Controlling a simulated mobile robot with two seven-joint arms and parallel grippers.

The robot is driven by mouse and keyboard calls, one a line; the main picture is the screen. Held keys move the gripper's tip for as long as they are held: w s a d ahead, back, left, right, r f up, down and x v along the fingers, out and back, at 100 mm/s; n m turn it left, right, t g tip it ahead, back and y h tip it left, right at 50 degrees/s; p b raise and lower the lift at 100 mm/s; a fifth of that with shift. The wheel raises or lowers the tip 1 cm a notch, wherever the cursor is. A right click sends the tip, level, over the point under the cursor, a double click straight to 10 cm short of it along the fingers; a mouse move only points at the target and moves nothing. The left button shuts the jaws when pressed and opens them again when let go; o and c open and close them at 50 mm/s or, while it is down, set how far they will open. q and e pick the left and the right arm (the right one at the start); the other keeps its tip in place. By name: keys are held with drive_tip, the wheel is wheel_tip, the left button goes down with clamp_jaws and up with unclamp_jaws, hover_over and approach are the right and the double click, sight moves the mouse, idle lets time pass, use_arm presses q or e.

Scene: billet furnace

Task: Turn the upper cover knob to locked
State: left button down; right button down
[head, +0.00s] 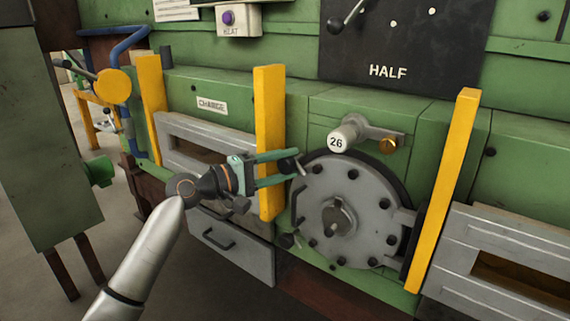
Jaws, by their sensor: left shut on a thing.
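The round grey cover (365,205) with bolts around its rim is set in the green furnace front, in the head view. The upper cover knob (288,165) is a small dark knob at the cover's upper left edge. My left gripper (296,163) reaches in from the left, and its two greenish fingers are shut on the upper knob, one above and one below. The fingers partly hide the knob, and I cannot read its setting. My right gripper is not in view.
Yellow upright bars (270,110) stand close behind my left gripper and right of the cover (443,190). A grey drawer with a handle (232,246) is below my wrist.

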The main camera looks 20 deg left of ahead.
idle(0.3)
use_arm(q)
drive_tip(key=shift+c, duration=1.7)
unclamp_jaws()
drive_tip(key=b+v, duration=0.1)
drive_tip(key=v, duration=1.1)
drive_tip(key=shift+s+a+b, duration=0.2)
drive_tip(key=shift+b, duration=0.15)
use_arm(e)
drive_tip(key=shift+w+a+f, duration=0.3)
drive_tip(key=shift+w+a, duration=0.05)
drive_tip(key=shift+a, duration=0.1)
